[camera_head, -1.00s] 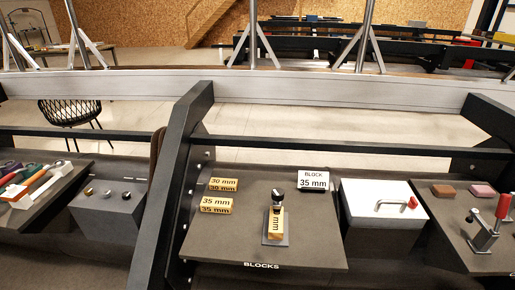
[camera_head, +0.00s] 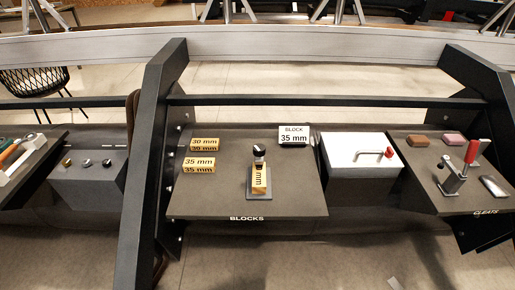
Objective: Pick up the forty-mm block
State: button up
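Wooden blocks sit on the dark board labelled BLOCKS (camera_head: 296,200). One block (camera_head: 205,144) at the back left reads 30 mm. Another block (camera_head: 199,165) in front of it reads 35 mm. A third block (camera_head: 260,181) is on a small grey plate (camera_head: 260,195) in the middle, its lettering turned sideways; only "mm" is readable. A black-topped metal fitting (camera_head: 259,152) at its far end may hide its number. No block shows a readable 40 mm mark. A white sign (camera_head: 293,136) reads BLOCK 35 mm. My gripper is not in view.
A white box (camera_head: 358,152) with a handle and red knob stands right of the board. Further right, the CLEATS board (camera_head: 425,190) carries a red-handled clamp (camera_head: 462,168). A dark slanted beam (camera_head: 150,170) rises left of the blocks. The board's right side is bare.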

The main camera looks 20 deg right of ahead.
aim_at(259, 175)
jog(key=i+j, duration=0.15)
jog(key=j, duration=0.2)
jog(key=i+j, duration=0.2)
jog(key=j, duration=0.15)
jog(key=i+j, duration=0.15)
jog(key=j, duration=0.2)
jog(key=i+j, duration=0.2)
jog(key=j, duration=0.15)
jog(key=z, duration=0.05)
